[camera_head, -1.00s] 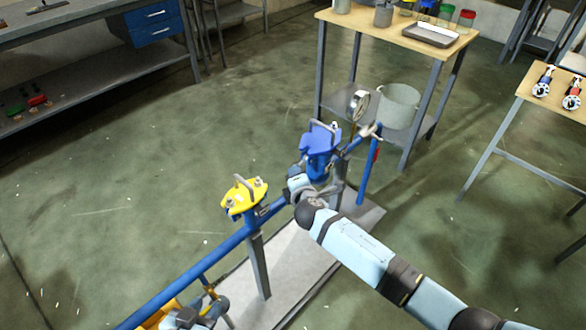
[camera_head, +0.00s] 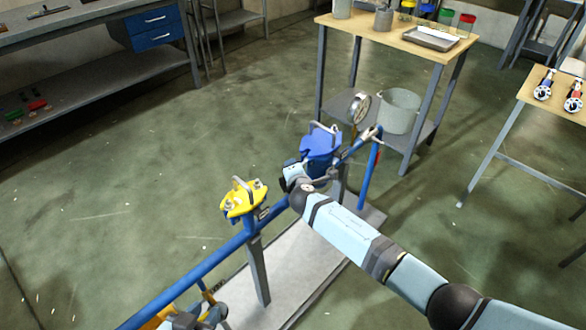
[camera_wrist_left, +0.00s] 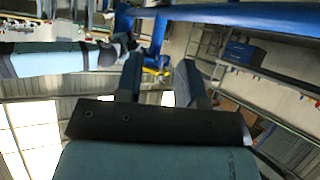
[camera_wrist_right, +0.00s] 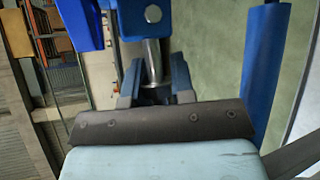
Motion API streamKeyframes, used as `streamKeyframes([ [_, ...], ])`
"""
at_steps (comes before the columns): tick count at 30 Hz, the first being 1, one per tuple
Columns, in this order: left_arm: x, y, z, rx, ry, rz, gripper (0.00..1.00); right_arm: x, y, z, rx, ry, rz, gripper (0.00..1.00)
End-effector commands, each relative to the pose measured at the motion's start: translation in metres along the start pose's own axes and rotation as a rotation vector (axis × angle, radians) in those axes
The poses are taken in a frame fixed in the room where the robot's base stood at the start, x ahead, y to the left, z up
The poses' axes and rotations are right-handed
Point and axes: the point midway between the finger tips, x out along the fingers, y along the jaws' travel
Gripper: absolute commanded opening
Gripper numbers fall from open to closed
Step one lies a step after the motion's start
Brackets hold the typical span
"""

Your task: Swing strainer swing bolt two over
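The blue strainer (camera_head: 321,146) stands on the blue pipe run, with a grey handle on its lid. My right gripper (camera_head: 288,177) is beside it, on its near left side, and my arm hides part of the strainer body. In the right wrist view, a silver swing bolt (camera_wrist_right: 152,60) stands between the fingers of my right gripper (camera_wrist_right: 154,88), with no clear gap on either side. Its nut end is beside the blue strainer edge (camera_wrist_right: 82,22). My left gripper (camera_head: 208,298) is low, near the pipe; its fingers (camera_wrist_left: 158,80) are apart and empty in the left wrist view.
A yellow-topped fitting (camera_head: 242,199) with a handle sits on the blue pipe (camera_head: 225,250), left of the strainer. Open floor lies left.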

Motion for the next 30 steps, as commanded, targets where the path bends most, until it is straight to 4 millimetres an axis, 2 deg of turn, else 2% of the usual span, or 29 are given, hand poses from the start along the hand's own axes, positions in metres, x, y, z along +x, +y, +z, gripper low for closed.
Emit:
streamKeyframes([
  [9, -0.015, -0.002, -0.021, 0.007, -0.022, -0.012, 0.35, -0.004, 0.015, 0.004, 0.097, 0.046, -0.064, 0.0],
  [14, -0.022, -0.004, -0.021, -0.011, -0.062, -0.017, 0.35, -0.006, 0.02, 0.005, 0.185, 0.09, -0.12, 0.0],
  [18, -0.029, -0.004, -0.029, -0.03, -0.085, -0.019, 0.35, -0.007, 0.024, 0.007, 0.259, 0.127, -0.168, 0.0],
  [25, -0.037, -0.003, -0.043, -0.03, -0.079, -0.027, 0.35, -0.007, 0.026, 0.008, 0.359, 0.177, -0.23, 0.0],
  [30, -0.037, -0.005, -0.043, -0.017, -0.072, -0.029, 0.35, -0.006, 0.023, 0.008, 0.387, 0.188, -0.245, 0.0],
])
